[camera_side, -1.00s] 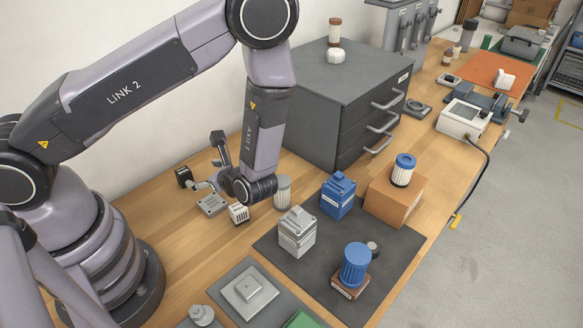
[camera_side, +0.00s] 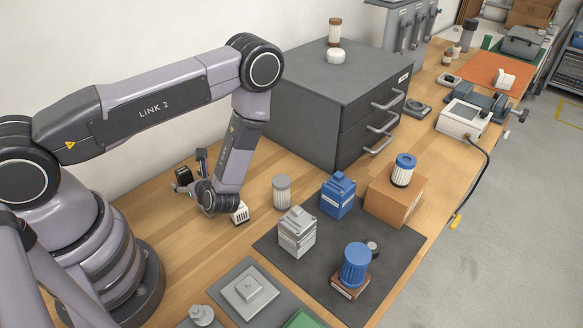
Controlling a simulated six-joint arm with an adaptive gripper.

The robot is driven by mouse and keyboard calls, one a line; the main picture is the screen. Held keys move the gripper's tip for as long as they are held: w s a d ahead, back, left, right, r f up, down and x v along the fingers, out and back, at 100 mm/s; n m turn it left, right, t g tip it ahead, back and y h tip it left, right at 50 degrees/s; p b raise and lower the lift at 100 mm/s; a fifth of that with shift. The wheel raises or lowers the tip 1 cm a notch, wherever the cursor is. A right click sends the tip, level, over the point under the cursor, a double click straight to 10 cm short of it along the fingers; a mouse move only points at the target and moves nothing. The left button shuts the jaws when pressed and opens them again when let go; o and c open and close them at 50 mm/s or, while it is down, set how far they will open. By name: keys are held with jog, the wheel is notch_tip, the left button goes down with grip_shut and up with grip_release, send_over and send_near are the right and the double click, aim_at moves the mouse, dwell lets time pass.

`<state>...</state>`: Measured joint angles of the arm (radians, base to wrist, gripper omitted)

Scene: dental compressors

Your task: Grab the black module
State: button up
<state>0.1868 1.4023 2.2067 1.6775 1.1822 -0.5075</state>
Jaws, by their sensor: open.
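The black module (camera_side: 183,176) is a small dark block on the wooden bench near the wall, left of my wrist. My gripper (camera_side: 189,187) is low over the bench, right beside the module, with its fingers pointing left toward it. The gripper is open. My wrist covers much of it, and I cannot tell whether the fingers touch the module or reach around it.
A small white vented block (camera_side: 240,213) sits just right of my wrist. A grey ribbed cylinder (camera_side: 282,191) stands beyond it. A dark mat (camera_side: 330,250) holds grey and blue units. A dark drawer cabinet (camera_side: 330,105) stands behind.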

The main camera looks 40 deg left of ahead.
aim_at(187, 178)
jog(key=x, duration=0.3)
jog(key=shift+a, duration=0.2)
jog(key=shift+c, duration=0.2)
jog(key=c, duration=1.2)
